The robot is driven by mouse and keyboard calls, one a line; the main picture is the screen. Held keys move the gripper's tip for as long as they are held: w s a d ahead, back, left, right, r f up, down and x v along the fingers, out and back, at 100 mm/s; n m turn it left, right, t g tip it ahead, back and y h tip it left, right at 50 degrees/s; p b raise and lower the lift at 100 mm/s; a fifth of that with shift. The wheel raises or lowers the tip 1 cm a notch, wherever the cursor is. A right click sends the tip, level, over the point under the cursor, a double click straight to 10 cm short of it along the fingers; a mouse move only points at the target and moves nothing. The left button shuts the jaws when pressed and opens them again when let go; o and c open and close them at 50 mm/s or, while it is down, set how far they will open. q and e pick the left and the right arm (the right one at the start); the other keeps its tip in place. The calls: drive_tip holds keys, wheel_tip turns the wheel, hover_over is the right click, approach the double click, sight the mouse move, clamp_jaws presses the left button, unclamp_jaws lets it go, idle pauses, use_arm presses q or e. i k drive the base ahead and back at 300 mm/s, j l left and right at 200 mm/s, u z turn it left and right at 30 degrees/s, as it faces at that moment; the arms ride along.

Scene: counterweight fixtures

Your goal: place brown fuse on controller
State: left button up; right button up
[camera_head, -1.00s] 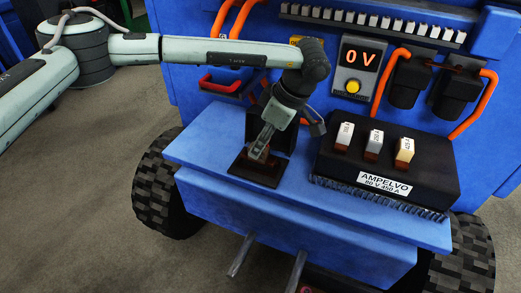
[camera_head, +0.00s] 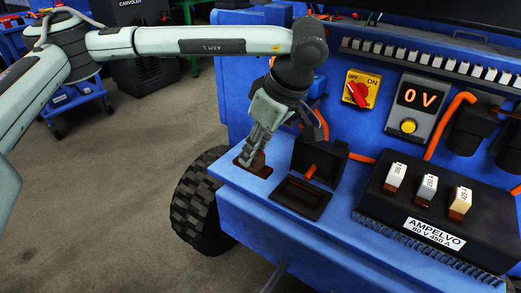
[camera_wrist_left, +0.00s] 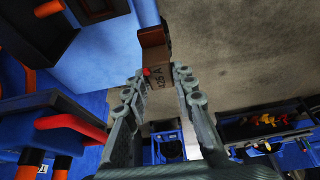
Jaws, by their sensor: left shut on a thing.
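My left gripper (camera_head: 250,155) is shut on the brown fuse, which shows as a small dark brown piece (camera_head: 262,170) under the fingers, near the left corner of the blue deck. In the left wrist view the fuse (camera_wrist_left: 156,76) sits between the two grey fingers (camera_wrist_left: 155,95), with "425 A" on its side. Whether it touches the deck cannot be told. The black controller-like box (camera_head: 435,205), labelled "AMPELVO 80 V 450 A", stands on the deck to the right. It carries several upright fuses, with white and tan tops (camera_head: 396,175). My right gripper is not in view.
An open dark holder (camera_head: 301,197) with an empty-looking slot and raised lid lies between gripper and black box. Behind are a red OFF/ON switch (camera_head: 358,91), a "0 V" display (camera_head: 419,97) and orange cables. The blue deck (camera_head: 240,183) ends at the left, above a wheel.

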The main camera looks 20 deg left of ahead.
sight(488, 221)
drive_tip(key=l+z, duration=0.3)
drive_tip(key=l, duration=1.4)
drive_tip(key=i, duration=0.05)
